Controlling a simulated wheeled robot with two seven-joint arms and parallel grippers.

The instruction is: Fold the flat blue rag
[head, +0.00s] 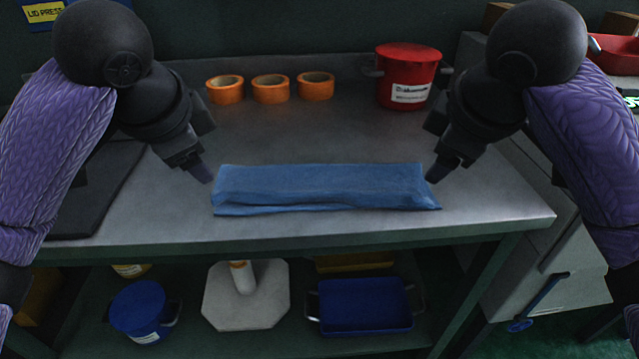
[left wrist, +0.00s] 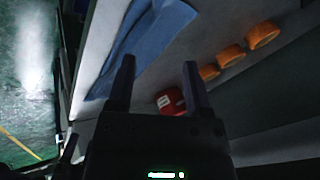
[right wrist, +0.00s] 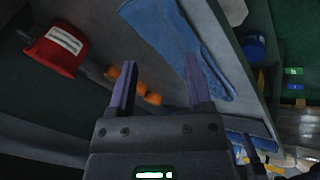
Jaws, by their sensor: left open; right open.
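The blue rag (head: 322,186) lies on the grey bench near its front edge as a long, narrow folded strip, with a lower layer showing along the front. It also shows in the left wrist view (left wrist: 140,45) and in the right wrist view (right wrist: 178,38). My left gripper (head: 202,173) is open and empty, just off the rag's left end. My right gripper (head: 436,176) is open and empty, close to the rag's right end; I cannot tell whether it touches. Both fingers of each gripper show apart in the wrist views.
Several orange tape rolls (head: 271,88) and a red pot (head: 408,76) stand at the back of the bench (head: 330,130). A dark mat (head: 95,195) lies at the left. Below are a blue pot (head: 140,308), a pale stand (head: 245,300) and a blue tray (head: 362,306).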

